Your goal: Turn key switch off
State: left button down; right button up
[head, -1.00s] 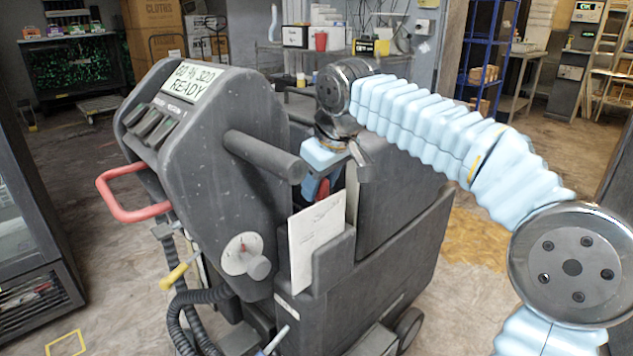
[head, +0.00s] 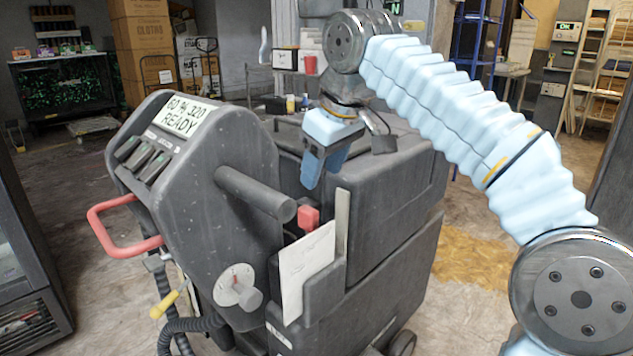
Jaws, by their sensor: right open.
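The grey floor machine (head: 225,165) stands in front of me. Its display (head: 181,116) is lit and reads READY. A round white dial with a grey knob (head: 238,285) sits low on its side. A small red block-like part (head: 308,218) shows behind the white card (head: 305,268); I cannot tell which of these is the key switch. My right gripper (head: 312,178) points down, open, above and slightly left of the red part, apart from it. No held object shows in it. My left gripper is out of view.
A thick grey bar (head: 255,193) juts from the machine beside my right gripper. A red loop handle (head: 125,228) and a yellow-handled lever (head: 168,300) are at the machine's left. Open floor (head: 475,285) lies to the right.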

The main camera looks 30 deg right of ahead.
aim_at(154, 262)
jog(key=k, duration=1)
